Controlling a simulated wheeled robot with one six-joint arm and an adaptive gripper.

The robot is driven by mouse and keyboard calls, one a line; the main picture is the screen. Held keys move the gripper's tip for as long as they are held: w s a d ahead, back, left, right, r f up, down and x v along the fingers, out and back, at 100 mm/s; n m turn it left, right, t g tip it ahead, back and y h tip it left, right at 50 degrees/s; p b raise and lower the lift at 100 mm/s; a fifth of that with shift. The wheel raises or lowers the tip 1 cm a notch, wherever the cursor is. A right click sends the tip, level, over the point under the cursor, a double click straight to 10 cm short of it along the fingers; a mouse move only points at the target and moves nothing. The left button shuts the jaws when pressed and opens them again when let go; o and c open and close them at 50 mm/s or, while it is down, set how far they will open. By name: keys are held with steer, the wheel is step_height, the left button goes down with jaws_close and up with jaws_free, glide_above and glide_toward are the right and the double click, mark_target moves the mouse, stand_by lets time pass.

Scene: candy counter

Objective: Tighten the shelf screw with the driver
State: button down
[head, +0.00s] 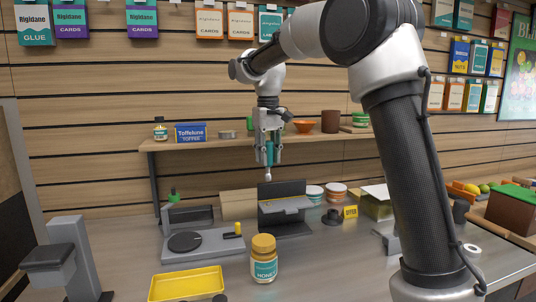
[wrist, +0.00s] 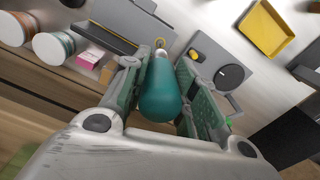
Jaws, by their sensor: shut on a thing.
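My gripper (head: 267,157) is shut on the driver, whose teal handle (head: 269,153) points downward in the head view. The handle (wrist: 160,92) also fills the middle of the wrist view, between the two fingers. The pale driver tip (head: 267,177) hangs above the counter, close to a dark grey stand with a small lighter grey shelf (head: 286,205). I cannot clearly make out the screw.
A honey jar (head: 264,260) and a yellow tray (head: 170,287) stand at the front of the counter. A grey plate with a dark disc (head: 186,242) is left of the stand. Round tubs (head: 335,192) and a yellow offer sign (head: 350,212) are right of it. A wall shelf (head: 215,143) runs behind my gripper.

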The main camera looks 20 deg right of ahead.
mark_target(268, 173)
steer(key=shift+f, duration=3.25)
steer(key=n, duration=0.5)
steer(key=shift+n, duration=0.4)
steer(key=n, duration=0.5)
steer(key=shift+n, duration=0.4)
steer(key=shift+n, duration=0.4)
steer(key=n, duration=0.4)
steer(key=shift+n, duration=0.4)
